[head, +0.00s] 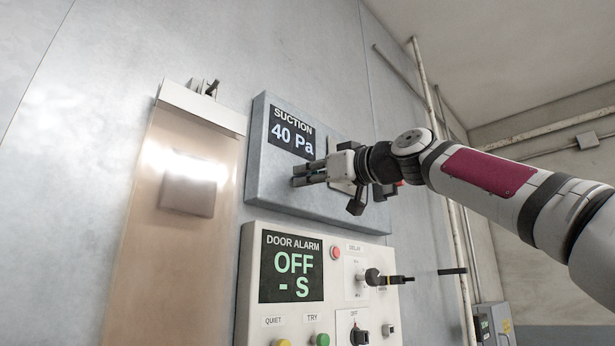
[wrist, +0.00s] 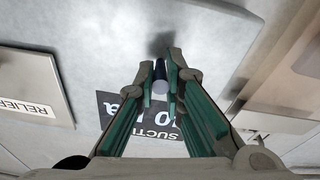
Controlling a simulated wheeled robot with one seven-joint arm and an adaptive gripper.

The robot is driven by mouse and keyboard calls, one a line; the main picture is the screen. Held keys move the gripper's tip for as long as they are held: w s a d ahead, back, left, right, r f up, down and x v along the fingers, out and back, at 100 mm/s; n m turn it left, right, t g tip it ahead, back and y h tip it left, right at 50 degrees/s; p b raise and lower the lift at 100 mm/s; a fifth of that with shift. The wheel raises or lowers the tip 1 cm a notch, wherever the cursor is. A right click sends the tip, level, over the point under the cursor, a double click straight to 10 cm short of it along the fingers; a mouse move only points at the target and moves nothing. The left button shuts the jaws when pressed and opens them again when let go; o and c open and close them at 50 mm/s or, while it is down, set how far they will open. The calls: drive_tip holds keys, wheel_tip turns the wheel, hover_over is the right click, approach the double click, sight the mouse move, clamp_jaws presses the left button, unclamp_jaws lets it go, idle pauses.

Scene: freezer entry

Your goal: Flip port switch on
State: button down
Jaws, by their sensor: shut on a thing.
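My gripper (head: 300,176) is at the suction panel (head: 264,165), just below its display (head: 291,134), which reads "SUCTION 40 Pa". In the wrist view my gripper (wrist: 160,80) has its fingertips closed around a small dark lever (wrist: 160,69) with a pale round end, standing out from the grey panel face. I take this to be the port switch, but no label for it can be read. In the head view the fingers hide the lever. The display shows upside down and partly covered in the wrist view (wrist: 117,104).
Below is the door alarm panel (head: 245,290), reading "OFF - S", with buttons and knobs. A brownish translucent panel (head: 178,225) hangs at the left. A plate marked "RELIEF" (wrist: 30,85) shows in the wrist view.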

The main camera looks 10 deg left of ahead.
drive_tip(key=c, duration=1.6)
unclamp_jaws()
drive_tip(key=shift+f, duration=0.1)
drive_tip(key=shift+c, duration=0.2)
drive_tip(key=v, duration=1.2)
